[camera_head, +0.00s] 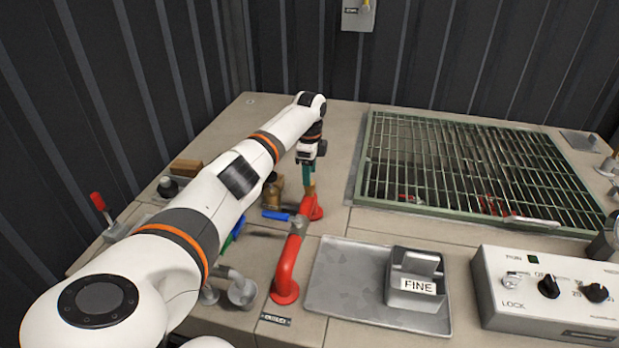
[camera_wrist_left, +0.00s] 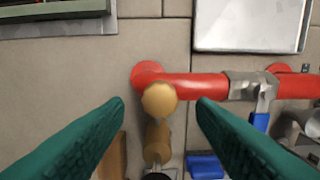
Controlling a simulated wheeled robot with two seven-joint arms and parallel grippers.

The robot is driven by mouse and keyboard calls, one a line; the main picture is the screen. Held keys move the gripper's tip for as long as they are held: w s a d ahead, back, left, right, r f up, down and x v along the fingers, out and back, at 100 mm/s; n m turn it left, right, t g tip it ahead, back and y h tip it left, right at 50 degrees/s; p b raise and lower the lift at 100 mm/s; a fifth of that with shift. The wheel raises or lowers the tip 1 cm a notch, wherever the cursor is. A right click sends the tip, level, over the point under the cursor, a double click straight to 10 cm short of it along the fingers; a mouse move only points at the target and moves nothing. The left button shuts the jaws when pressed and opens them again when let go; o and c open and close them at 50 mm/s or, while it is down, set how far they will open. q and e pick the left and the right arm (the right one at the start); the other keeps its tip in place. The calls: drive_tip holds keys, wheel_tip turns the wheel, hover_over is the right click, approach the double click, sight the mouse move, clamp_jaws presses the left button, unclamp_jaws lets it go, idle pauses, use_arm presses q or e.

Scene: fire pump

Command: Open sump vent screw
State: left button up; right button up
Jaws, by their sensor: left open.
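A brass round screw head (camera_wrist_left: 160,99), likely the sump vent screw, sits over the red pipe (camera_wrist_left: 195,86) in the left wrist view. My left gripper's teal fingers are open and point down, one on each side of the brass head in the wrist view (camera_wrist_left: 160,104), with gaps on both sides. Contact is not visible. My right gripper is not in view.
A blue-handled valve (camera_head: 277,215) and a brass fitting (camera_head: 272,190) stand close left of the gripper. A green-framed grate (camera_head: 352,190) lies to the right. In front are a metal tray (camera_head: 345,290) with a "FINE" box (camera_head: 415,285) and a control box (camera_head: 545,295).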

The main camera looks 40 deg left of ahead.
use_arm(q)
drive_tip(key=shift+f, duration=1.65)
drive_tip(key=c, duration=1)
drive_tip(key=shift+o, duration=0.2)
